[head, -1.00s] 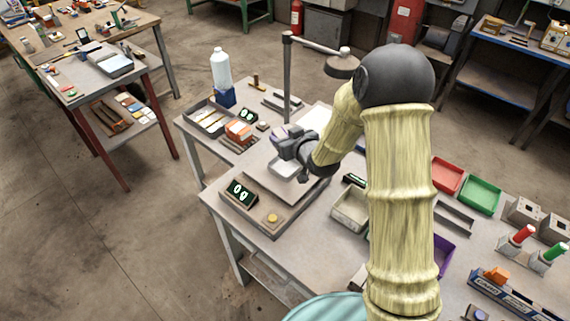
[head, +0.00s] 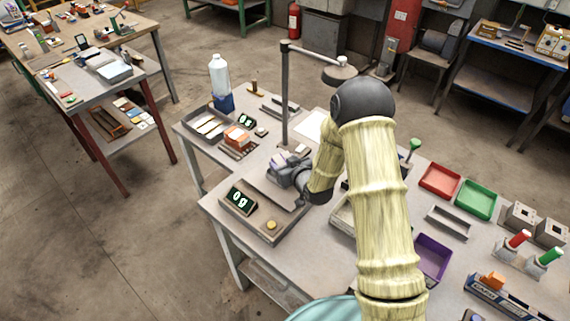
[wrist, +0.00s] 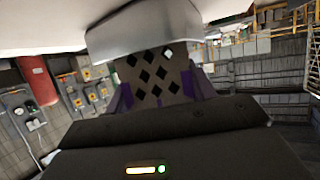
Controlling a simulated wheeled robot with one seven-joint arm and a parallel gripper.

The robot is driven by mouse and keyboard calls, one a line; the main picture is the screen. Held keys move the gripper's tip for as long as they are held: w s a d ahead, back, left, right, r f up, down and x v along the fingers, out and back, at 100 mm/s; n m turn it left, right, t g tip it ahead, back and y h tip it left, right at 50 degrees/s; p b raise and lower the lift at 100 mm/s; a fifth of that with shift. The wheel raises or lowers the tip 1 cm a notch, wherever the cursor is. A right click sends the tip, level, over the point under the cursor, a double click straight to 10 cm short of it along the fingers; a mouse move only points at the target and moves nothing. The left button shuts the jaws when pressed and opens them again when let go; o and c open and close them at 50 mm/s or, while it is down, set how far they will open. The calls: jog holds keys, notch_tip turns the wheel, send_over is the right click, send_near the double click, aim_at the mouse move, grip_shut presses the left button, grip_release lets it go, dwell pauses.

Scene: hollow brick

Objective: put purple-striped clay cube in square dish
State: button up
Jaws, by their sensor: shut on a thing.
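In the wrist view the cube's purple sides (wrist: 190,84) show at both edges of a grey part with dark diamond marks, between the fingers (wrist: 150,42). Most of the cube is hidden by my gripper. A pale square dish on the scale is hidden behind my gripper now. I cannot tell whether the cube touches anything below.
The scale's display (head: 239,200) reads 0 g. A lamp post (head: 285,95) stands just behind my gripper. Red (head: 440,181), green (head: 477,199) and purple (head: 434,256) trays lie at the right.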

jog(key=shift+a+f, duration=0.15)
jog(key=shift+f, duration=0.5)
jog(key=shift+s+r, duration=0.1)
jog(key=shift+f, duration=0.25)
jog(key=o, duration=1.1)
jog(key=shift+d+r, duration=0.2)
jog(key=b+v, duration=0.2)
jog(key=v, duration=1)
jog(key=shift+b, duration=0.4)
